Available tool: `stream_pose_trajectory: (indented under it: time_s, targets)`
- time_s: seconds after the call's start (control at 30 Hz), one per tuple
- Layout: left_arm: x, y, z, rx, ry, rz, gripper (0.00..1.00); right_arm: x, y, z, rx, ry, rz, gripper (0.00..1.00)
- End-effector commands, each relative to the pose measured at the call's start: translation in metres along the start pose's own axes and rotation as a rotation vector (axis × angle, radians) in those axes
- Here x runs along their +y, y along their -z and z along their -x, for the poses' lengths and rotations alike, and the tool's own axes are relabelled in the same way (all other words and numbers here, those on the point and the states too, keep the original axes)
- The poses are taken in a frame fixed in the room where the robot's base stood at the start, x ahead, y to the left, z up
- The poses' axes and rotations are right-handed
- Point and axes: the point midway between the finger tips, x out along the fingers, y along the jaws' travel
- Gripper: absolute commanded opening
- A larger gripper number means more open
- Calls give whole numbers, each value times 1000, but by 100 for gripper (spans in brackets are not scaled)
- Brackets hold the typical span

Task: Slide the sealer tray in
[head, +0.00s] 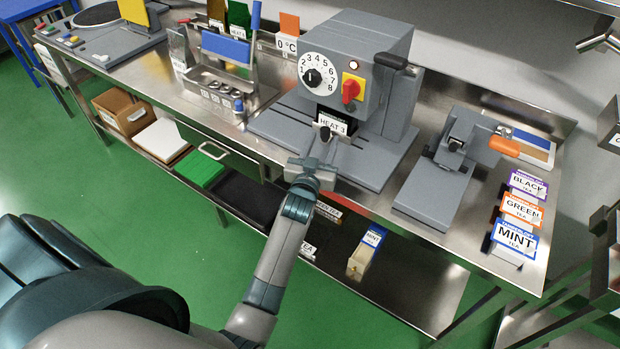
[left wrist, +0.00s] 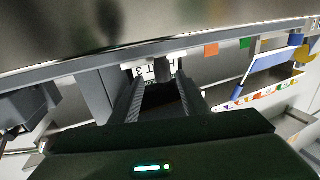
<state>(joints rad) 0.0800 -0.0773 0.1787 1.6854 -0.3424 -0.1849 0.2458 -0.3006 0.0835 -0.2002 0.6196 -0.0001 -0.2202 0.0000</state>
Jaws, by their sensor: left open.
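The grey sealer (head: 345,75) stands on the steel bench, with a numbered dial, a red knob on a yellow plate and a lit lamp. The sealer tray's dark knob (head: 325,133) shows at the front opening, by a white "HEAT 3" label (head: 333,122). The tray's body is mostly hidden. My left gripper (head: 318,160) is open just in front of the knob. In the left wrist view, the dark knob (left wrist: 163,68) lies between the open fingertips, with the label behind it; I cannot tell whether they touch. My right gripper is not in view.
A grey press with an orange handle (head: 504,146) stands right of the sealer, with BLACK, GREEN and MINT tea boxes (head: 515,239) beyond. A steel rack (head: 215,88) is to the left. A lower shelf (head: 400,290) holds a small MINT box.

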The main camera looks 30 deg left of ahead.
Motion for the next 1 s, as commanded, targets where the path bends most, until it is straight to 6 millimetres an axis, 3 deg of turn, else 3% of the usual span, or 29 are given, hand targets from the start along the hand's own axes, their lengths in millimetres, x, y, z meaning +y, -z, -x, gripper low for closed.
stream_pose_trajectory:
  time_s: [0.6, 0.8, 1.0]
  targets:
    - [2, -3, 120, -1, -1, 2, 41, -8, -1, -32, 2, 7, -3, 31]
    - [2, -2, 142, -2, -2, 2, 41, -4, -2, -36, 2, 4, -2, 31]
    - [2, 0, 148, -1, -2, 2, 41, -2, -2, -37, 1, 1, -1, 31]
